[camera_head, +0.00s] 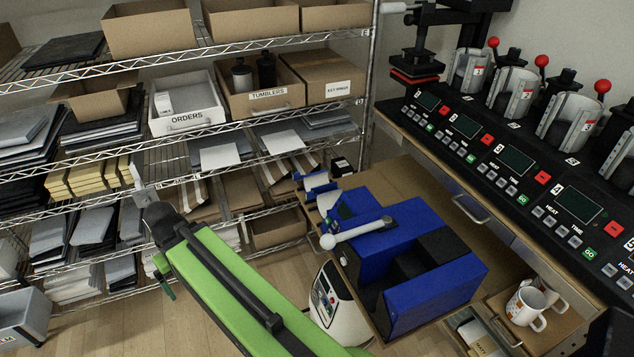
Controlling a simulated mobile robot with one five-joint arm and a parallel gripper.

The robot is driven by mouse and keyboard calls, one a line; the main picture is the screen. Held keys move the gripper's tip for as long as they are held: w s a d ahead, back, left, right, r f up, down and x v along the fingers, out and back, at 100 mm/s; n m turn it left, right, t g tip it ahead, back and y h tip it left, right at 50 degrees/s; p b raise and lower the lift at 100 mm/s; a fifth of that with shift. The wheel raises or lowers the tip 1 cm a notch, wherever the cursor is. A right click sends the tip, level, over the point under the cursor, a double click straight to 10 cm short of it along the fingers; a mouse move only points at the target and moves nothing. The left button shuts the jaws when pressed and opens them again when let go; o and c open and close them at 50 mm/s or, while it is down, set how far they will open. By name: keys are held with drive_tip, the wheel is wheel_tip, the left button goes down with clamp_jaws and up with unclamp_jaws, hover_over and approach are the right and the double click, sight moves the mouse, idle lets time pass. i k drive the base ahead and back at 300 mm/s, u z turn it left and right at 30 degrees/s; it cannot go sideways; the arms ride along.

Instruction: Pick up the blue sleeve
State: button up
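I cannot make out a piece that is surely the blue sleeve. A large blue boxy body (375,258) with black recesses and a white lever stands at the centre right, on or above a brown surface. Small blue and white pieces (318,185) show at its far left end. My green arm reaches from the bottom centre to the upper left. My gripper (143,188) is at its far end, in front of the shelves and well left of the blue pieces. I see only a pale grey part of it, and nothing clearly held.
Wire shelves at the left hold folded cloth, a white ORDERS bin (182,105) and a TUMBLERS box (262,95). Mug presses (512,90) with red-knobbed levers line the right counter. White mugs (527,303) stand at the lower right. Wooden floor shows at lower left.

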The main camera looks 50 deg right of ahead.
sight(318, 181)
drive_tip(key=u, duration=1.75)
drive_tip(key=i, duration=1.35)
drive_tip(key=z, duration=3.85)
drive_tip(key=i, duration=1)
drive_tip(key=u, duration=0.15)
